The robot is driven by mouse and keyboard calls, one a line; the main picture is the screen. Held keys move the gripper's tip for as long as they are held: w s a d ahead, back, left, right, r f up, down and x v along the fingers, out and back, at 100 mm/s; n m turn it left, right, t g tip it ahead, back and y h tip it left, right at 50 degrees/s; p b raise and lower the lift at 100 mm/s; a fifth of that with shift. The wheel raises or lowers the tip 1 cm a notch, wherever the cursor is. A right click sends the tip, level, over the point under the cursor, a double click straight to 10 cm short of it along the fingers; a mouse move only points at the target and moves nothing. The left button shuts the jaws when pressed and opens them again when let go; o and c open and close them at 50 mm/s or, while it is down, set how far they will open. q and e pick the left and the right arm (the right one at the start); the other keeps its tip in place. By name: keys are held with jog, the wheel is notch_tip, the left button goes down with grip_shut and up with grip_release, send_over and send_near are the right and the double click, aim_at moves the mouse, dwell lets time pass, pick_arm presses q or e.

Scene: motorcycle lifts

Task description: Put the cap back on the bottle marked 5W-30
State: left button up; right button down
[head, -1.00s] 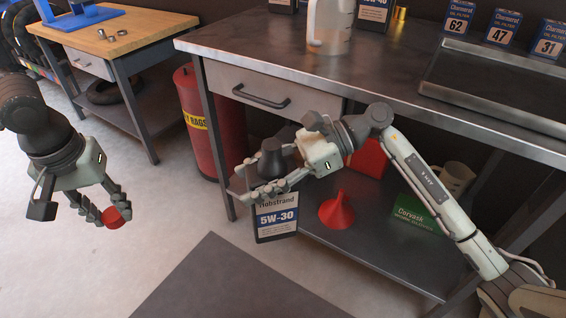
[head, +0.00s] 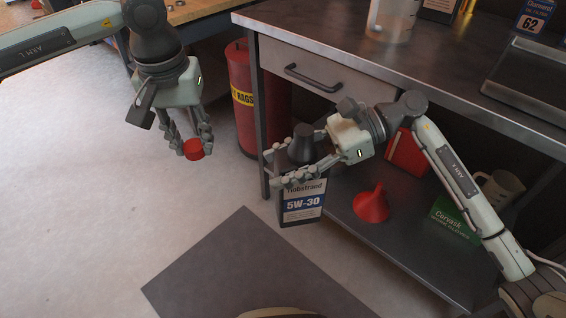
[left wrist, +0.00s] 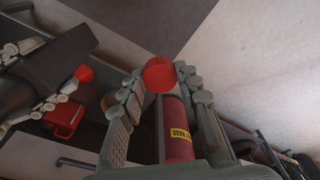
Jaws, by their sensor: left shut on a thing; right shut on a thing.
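The red cap (head: 193,149) is held between the fingertips of my left gripper (head: 194,146), in the air left of the bottle and about level with its top. The cap also shows in the left wrist view (left wrist: 159,74). The dark bottle marked 5W-30 (head: 302,204) is upright, with its label facing me. My right gripper (head: 273,168) is shut on it from the right, its fingers around the upper part below the dark neck. The neck shows no cap. The fingers hide part of the bottle's shoulders. A clear gap separates cap and bottle.
A metal workbench (head: 450,82) with a drawer (head: 305,80) overhangs behind the bottle. Its lower shelf (head: 400,255) holds a red funnel (head: 371,205), a red can (head: 408,154) and a green box (head: 453,220). A red rag bin (head: 245,120) stands behind. The floor at left is clear.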

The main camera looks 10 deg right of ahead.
pick_arm(q)
jog(key=d+r+m, duration=0.1)
jog(key=d+r, duration=0.5)
jog(key=d, duration=0.3)
notch_tip(320, 180, up, 7)
jog(key=m, duration=0.2)
send_over(304, 130)
jog(key=shift+f, duration=0.1)
jog(key=shift+f, duration=2)
jog(key=shift+s, duration=0.15)
jog(key=shift+f, duration=0.85)
jog(key=shift+f, duration=0.6)
